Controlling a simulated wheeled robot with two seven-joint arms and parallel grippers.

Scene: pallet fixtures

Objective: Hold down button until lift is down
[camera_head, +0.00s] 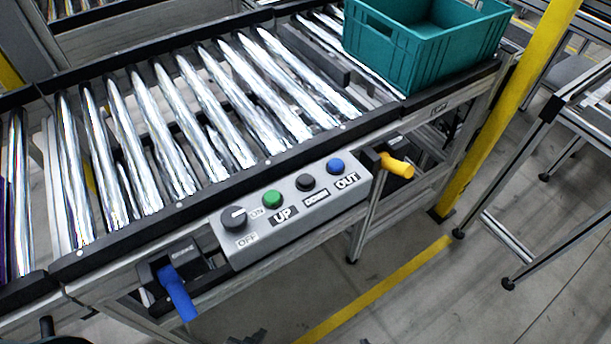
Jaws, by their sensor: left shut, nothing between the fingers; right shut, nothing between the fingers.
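A grey control box (292,220) is fixed to the near side of the roller conveyor (240,150). From left to right it carries a black rotary knob (234,218) marked ON and OFF, a green button (272,199) labelled UP, a black button (305,182) whose small label appears to read DOWN, and a blue button (336,166) labelled OUT. The knob's white mark points towards ON. Nothing touches the buttons. Whether the lift is up or down cannot be told from this view. Neither of my grippers can be made out.
A teal crate (430,62) stands at the conveyor's far right. A blue handle (179,296) and a yellow handle (397,166) stick out either side of the box. A yellow post (512,100) and metal frame stand at right. Floor in front is mostly clear.

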